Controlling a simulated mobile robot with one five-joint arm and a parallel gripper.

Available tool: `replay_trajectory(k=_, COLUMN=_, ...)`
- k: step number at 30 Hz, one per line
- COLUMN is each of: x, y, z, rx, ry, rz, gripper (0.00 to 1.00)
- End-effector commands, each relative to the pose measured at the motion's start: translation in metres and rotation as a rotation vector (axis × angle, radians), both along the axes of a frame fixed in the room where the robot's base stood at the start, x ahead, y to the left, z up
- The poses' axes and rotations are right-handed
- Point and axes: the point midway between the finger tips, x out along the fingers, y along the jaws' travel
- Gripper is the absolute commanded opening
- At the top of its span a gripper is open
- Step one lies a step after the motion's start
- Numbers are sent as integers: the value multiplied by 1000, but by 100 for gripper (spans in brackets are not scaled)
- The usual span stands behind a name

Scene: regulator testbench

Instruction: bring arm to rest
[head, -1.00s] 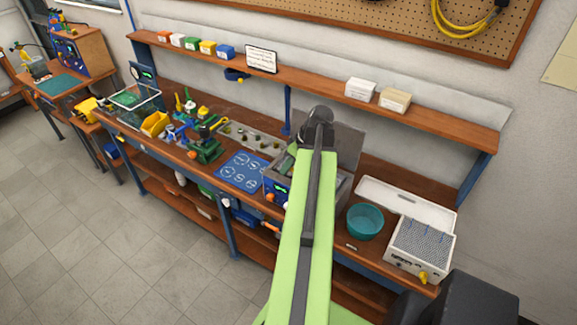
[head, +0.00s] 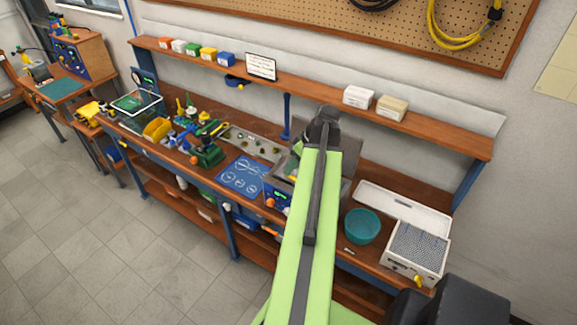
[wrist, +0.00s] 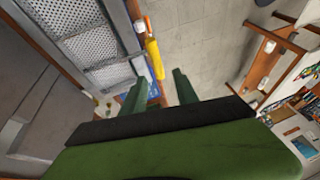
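My arm, light green with a dark strip, reaches up the middle of the head view over the workbench (head: 150,152). Its dark end is above an open metal box with a blue front (head: 277,196); the gripper fingers cannot be made out there. In the wrist view my gripper (wrist: 157,88) shows two dark green fingers set apart, with nothing held between them. Pale floor and part of a blue mat show past the fingers.
A teal bowl (head: 361,228) and a white perforated-top box (head: 416,252) stand right of my arm. A blue mat (head: 242,178) and green fixture (head: 207,154) lie left. A shelf (head: 430,130) runs behind. The floor (head: 110,265) at left is clear.

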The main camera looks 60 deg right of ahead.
Motion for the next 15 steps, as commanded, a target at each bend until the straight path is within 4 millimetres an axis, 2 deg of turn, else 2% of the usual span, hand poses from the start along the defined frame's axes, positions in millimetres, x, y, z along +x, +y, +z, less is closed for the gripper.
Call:
replay_trajectory(k=1, x=-4, y=-2, z=18, rx=1, ry=0, rz=-2, gripper=36)
replay_trajectory(k=3, x=-7, y=-3, z=24, rx=1, ry=0, rz=-2, gripper=36)
replay_trajectory(k=15, x=-10, y=-4, z=23, rx=1, ry=0, rz=0, gripper=36)
